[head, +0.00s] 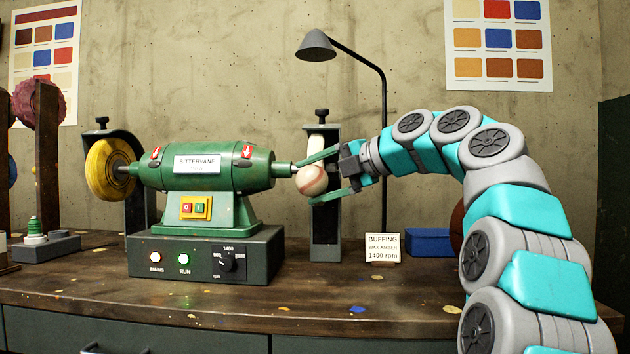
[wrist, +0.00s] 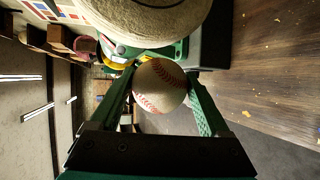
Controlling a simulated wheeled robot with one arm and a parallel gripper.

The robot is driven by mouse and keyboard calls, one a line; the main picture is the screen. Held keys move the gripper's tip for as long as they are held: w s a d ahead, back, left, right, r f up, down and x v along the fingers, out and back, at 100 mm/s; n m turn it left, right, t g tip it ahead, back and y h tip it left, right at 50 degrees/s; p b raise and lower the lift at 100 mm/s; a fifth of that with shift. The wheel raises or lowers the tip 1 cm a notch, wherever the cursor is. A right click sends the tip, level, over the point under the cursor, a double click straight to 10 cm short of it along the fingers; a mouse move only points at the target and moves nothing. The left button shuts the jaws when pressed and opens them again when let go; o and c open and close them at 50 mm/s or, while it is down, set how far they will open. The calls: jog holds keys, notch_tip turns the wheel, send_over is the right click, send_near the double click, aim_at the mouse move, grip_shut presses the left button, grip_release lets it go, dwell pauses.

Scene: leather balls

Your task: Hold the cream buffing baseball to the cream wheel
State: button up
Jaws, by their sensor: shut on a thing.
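The cream baseball (head: 311,181) with red stitching is held between the fingers of my gripper (head: 309,183), at the right end of the green bench grinder (head: 205,168). In the wrist view the ball (wrist: 160,86) sits between my two green fingers (wrist: 162,84). The cream wheel (wrist: 145,20) is large at the top of the wrist view, close to the ball. In the head view only a cream strip of the wheel (head: 316,143) shows above my finger; the rest is hidden behind the ball and gripper. I cannot tell whether ball and wheel touch.
A yellow wheel (head: 108,169) is on the grinder's left end. A buffing sign (head: 382,248) reads 1400 rpm. A blue box (head: 429,242) and black lamp (head: 318,47) stand behind. The front bench is mostly clear.

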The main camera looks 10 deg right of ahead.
jog(key=shift+w+d+r, duration=0.2)
jog(key=shift+w+d, duration=0.1)
jog(key=shift+w, duration=0.4)
dwell(1.5)
jog(key=shift+s+a+f+b, duration=0.15)
jog(key=shift+s+f+b, duration=0.15)
jog(key=shift+b, duration=0.2)
jog(key=s+a+b, duration=0.2)
jog(key=s+b, duration=0.3)
jog(key=s, duration=0.1)
jog(key=shift+f, duration=0.35)
dwell(1.3)
